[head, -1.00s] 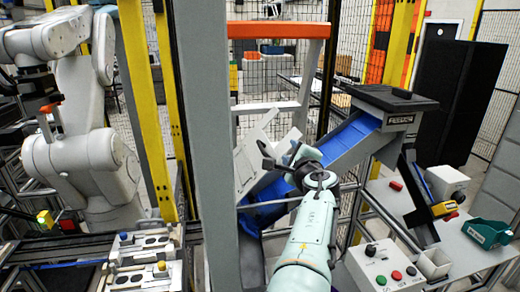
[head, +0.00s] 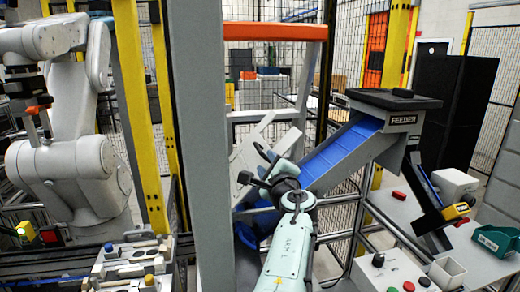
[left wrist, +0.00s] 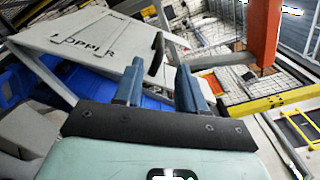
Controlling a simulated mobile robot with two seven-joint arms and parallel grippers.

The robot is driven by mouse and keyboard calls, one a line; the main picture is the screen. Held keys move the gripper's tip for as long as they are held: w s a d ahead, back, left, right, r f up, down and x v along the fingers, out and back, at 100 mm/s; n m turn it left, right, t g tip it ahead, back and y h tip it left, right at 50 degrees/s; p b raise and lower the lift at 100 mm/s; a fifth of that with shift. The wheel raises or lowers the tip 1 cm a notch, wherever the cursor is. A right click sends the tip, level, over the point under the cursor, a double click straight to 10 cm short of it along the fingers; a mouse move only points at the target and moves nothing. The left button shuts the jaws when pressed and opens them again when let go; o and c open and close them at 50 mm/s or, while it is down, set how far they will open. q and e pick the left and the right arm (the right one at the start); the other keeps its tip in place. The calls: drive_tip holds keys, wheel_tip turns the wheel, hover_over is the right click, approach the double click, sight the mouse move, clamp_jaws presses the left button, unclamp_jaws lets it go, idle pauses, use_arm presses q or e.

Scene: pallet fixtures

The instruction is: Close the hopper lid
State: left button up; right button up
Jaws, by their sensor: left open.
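The hopper lid is a pale grey panel (head: 268,143) standing raised and tilted above the blue hopper interior (head: 249,236) in the head view. In the left wrist view the lid (left wrist: 95,38) shows part of its "HOPPER" lettering, with a black handle (left wrist: 157,54) at its right edge. My left gripper (head: 255,167) is open in front of the lid. In the left wrist view, the handle appears between the open fingertips (left wrist: 160,66); I cannot tell whether it is within their reach. I see no contact. My right gripper is not in view.
A blue chute (head: 343,152) slopes down from the feeder box (head: 404,119) to the hopper. A grey post (head: 200,150) stands left of my left arm. A control box with buttons (head: 395,272) and a bench (head: 478,262) lie at right. A white robot arm (head: 65,165) stands at left.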

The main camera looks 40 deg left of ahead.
sight(262, 155)
use_arm(q)
drive_tip(key=p+x, duration=0.4)
drive_tip(key=x, duration=0.4)
drive_tip(key=shift+a+r, duration=0.15)
drive_tip(key=shift+r, duration=0.05)
drive_tip(key=shift+w+a+f, duration=0.15)
drive_tip(key=shift+w+a, duration=0.3)
drive_tip(key=shift+w, duration=0.05)
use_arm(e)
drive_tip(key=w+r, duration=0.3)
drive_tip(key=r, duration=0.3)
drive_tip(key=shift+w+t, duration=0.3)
use_arm(q)
drive_tip(key=shift+s, duration=0.1)
clamp_jaws()
